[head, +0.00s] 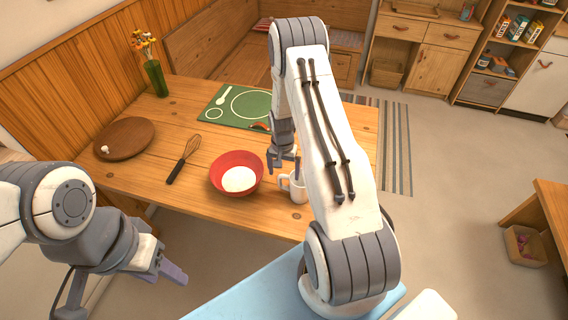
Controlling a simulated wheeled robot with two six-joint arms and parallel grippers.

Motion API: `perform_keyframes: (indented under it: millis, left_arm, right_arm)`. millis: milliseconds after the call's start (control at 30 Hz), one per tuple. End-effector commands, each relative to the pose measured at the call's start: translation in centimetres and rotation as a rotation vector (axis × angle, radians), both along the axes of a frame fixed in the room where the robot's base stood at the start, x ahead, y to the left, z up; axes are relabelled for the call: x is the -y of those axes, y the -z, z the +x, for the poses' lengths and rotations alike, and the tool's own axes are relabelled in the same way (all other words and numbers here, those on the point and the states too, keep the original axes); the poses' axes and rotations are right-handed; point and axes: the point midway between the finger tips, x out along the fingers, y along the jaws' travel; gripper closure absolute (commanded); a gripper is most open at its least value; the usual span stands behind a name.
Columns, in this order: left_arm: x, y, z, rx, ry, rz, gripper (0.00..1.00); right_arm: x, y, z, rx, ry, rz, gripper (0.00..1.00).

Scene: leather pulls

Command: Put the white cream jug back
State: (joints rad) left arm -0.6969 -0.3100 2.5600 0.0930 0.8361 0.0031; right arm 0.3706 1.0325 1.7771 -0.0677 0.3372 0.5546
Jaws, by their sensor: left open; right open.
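A white jug-like vessel with a handle (298,188) stands upright on the wooden table (213,211), at its near right part in the head view. I cannot tell for sure whether it is a cream jug or a mug. My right gripper (284,165) is open and points down just above and behind the vessel; my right arm hides part of the scene there. I cannot tell whether a finger touches the rim. My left gripper (172,271) is open and empty, in front of the table's near edge.
A red bowl with white contents (249,163) stands just left of the vessel. A whisk (184,158), a round wooden board (125,138), a green placemat (223,117) and a flower vase (155,78) are also on the table. A bench lies behind.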

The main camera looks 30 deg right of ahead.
Motion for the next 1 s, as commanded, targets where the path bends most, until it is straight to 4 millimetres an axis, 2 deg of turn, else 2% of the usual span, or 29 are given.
perform_keyframes:
  millis: [100, 300, 567, 667, 767, 867, 900, 967, 1000]
  left_arm:
    - [0.0, 1.1, 0.0, 0.000, 0.000, 0.000, 0.50]
    - [0.0, 1.7, 0.0, 0.000, 0.001, 0.000, 0.50]
    - [0.0, 1.9, 0.0, 0.000, 0.001, 0.000, 0.50]
    - [0.0, 1.8, 0.0, 0.000, 0.001, 0.000, 0.50]
    - [0.0, 1.8, 0.0, 0.000, 0.001, 0.000, 0.50]
    - [0.0, 1.8, 0.0, 0.000, 0.001, 0.000, 0.50]
    - [0.0, 1.8, 0.0, 0.000, 0.001, 0.000, 0.50]
    - [0.0, 1.8, 0.0, 0.000, 0.001, 0.000, 0.50]
    - [0.0, 1.8, 0.0, 0.000, 0.001, 0.000, 0.50]
  right_arm:
    - [0.0, -2.1, 0.2, 0.006, 0.000, -0.002, 0.01]
    - [-0.1, -5.0, 0.1, 0.003, 0.001, 0.000, 0.01]
    - [-0.2, -6.1, 0.0, -0.001, 0.000, 0.001, 0.01]
    - [-1.3, -7.1, 0.3, 0.004, -0.036, 0.000, 0.01]
    - [-5.2, -10.1, 0.5, 0.013, -0.152, 0.001, 0.01]
    - [-11.5, -14.5, -0.5, 0.025, -0.347, 0.008, 0.01]
    - [-14.3, -16.3, -1.5, 0.028, -0.440, 0.012, 0.01]
    - [-18.2, -18.9, -3.6, 0.034, -0.580, 0.019, 0.01]
    - [-20.5, -20.4, -5.3, 0.039, -0.672, 0.025, 0.01]
